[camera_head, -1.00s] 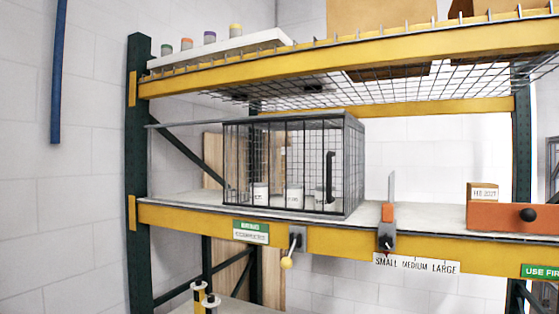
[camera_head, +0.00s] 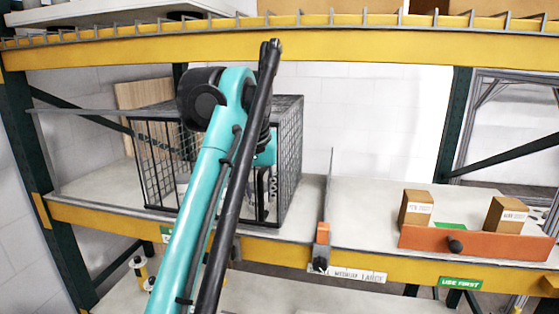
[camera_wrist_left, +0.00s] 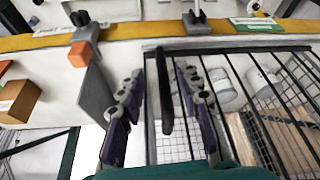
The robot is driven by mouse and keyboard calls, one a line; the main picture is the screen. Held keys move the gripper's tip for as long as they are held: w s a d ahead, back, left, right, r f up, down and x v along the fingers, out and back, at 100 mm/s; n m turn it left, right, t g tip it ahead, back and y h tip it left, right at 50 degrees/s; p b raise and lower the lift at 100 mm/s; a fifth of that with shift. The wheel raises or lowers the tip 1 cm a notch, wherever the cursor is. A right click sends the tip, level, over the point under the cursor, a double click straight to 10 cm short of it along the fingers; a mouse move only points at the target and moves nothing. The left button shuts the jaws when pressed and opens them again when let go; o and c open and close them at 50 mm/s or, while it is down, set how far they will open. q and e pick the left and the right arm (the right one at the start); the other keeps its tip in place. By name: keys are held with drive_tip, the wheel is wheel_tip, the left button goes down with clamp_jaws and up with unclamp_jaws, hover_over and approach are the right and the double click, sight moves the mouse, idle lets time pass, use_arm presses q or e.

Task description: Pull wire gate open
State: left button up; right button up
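The wire gate (camera_head: 155,165) is the barred front of a dark wire cage on the middle shelf. My left arm hides much of it in the head view. In the left wrist view the gate's dark bars (camera_wrist_left: 185,100) run on the right, with its black upright handle (camera_wrist_left: 164,95) near the middle. My left gripper (camera_wrist_left: 158,75) is open, one finger on each side of the handle. I see gaps beside the handle, and cannot tell whether a finger touches it. In the head view the gripper is mostly hidden behind my arm. My right gripper is not in view.
White canisters (camera_wrist_left: 225,90) stand inside the cage. A thin upright divider (camera_head: 328,195) with an orange block stands right of the cage. An orange bin (camera_head: 480,242) with brown boxes is further right. The yellow beam (camera_head: 380,262) edges the shelf, and the shelf between divider and bin is clear.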

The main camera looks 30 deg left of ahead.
sight(260, 194)
use_arm(q)
drive_tip(key=r, duration=0.1)
drive_tip(key=w+r, duration=0.1)
drive_tip(key=shift+a+r+p, duration=0.25)
drive_tip(key=shift+r+p, duration=0.1)
drive_tip(key=shift+p, duration=0.05)
drive_tip(key=shift+s+f, duration=0.1)
drive_tip(key=shift+f, duration=0.1)
drive_tip(key=x, duration=0.7)
drive_tip(key=shift+b, duration=0.35)
drive_tip(key=shift+s+d, duration=0.1)
clamp_jaws()
